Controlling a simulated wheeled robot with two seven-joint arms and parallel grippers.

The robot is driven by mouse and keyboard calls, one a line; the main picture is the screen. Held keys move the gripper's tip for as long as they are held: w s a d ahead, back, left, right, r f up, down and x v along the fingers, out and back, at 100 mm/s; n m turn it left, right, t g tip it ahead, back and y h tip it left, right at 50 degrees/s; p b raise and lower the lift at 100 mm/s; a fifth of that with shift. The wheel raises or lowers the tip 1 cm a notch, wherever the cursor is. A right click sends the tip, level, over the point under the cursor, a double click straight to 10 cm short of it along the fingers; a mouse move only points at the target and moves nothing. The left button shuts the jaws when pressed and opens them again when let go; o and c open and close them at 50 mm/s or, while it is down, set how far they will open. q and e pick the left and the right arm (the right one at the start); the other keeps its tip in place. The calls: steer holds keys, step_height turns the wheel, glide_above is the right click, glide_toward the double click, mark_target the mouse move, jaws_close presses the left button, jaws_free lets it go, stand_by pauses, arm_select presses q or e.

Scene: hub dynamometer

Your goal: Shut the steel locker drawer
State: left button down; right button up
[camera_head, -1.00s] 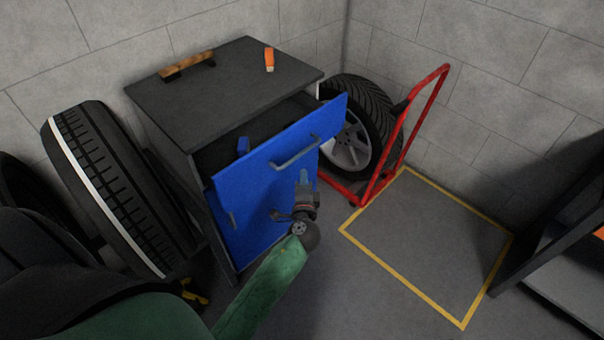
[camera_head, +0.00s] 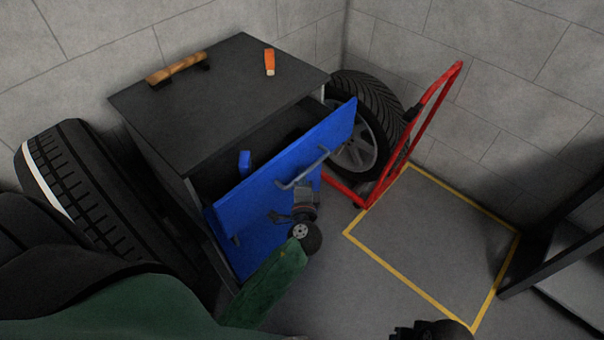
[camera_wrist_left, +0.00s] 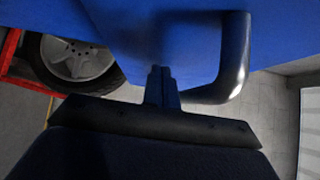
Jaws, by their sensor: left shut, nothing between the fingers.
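The steel locker (camera_head: 215,90) is a dark grey cabinet. Its drawer stands open, with the blue drawer front (camera_head: 250,205) standing out from the body and a grey bar handle (camera_head: 300,172) on it. My left gripper (camera_head: 306,190) is shut and empty, close to the drawer front just below the handle. In the left wrist view the closed fingertips (camera_wrist_left: 162,75) point at the blue front, and the handle (camera_wrist_left: 236,60) is to their right. I cannot tell whether they touch the front. A dark part, probably of my right arm, shows at the bottom edge; its fingers are not distinguishable.
A blue object (camera_head: 245,161) sits in the drawer. A wooden-handled tool (camera_head: 178,67) and an orange item (camera_head: 269,62) lie on the locker. Tyres stand left (camera_head: 75,185) and behind (camera_head: 368,105). A red trolley (camera_head: 432,108) stands right, by a clear yellow-marked floor area (camera_head: 435,240).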

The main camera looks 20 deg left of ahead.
mark_target(271, 153)
arm_select(q)
steer(key=w+a, duration=0.1)
steer(key=a, duration=0.2)
steer(key=w+a, duration=0.1)
steer(key=a, duration=0.3)
steer(key=w+a, duration=0.2)
steer(key=a, duration=0.2)
steer(key=shift+a, duration=0.1)
steer(key=shift+w+a, duration=0.1)
steer(key=shift+a, duration=0.2)
steer(key=shift+r, duration=0.15)
steer(key=shift+a, duration=0.15)
